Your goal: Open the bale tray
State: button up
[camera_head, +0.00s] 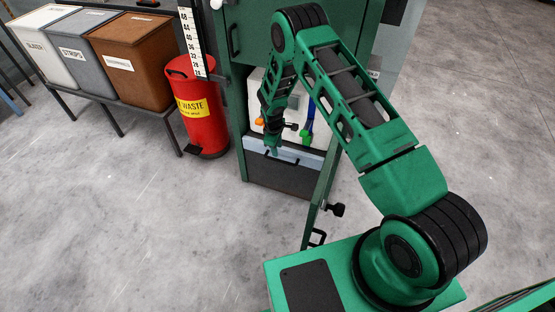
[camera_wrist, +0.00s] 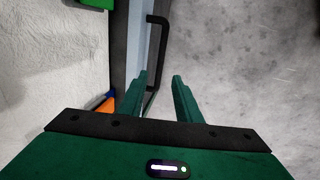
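The bale tray is low in the green cabinet; its pale blue front (camera_head: 311,159) shows in the head view, and the tray front (camera_wrist: 135,38) runs up the wrist view. Its black bar handle (camera_wrist: 163,45) stands off that front. My gripper (camera_head: 274,150) is at the tray front in the head view. In the wrist view my gripper (camera_wrist: 159,75) is open, with its two green fingers apart. The near end of the handle appears between the fingertips; I cannot tell whether they touch it. The tray appears pushed in.
The green cabinet door (camera_head: 322,192) stands open to the right of the tray, with a black knob (camera_head: 335,209). A red waste bin (camera_head: 199,112) and a bench with several bins are left. White fibre (camera_wrist: 50,60) lies behind the tray front. The floor before the cabinet is clear.

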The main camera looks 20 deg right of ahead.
aim_at(278, 160)
jog(key=f, duration=0.3)
jog(key=w+f, duration=0.1)
jog(key=f, duration=0.2)
jog(key=d+f, duration=0.1)
jog(key=f, duration=0.2)
jog(key=shift+w+f, duration=0.2)
jog(key=shift+w, duration=0.05)
grip_shut()
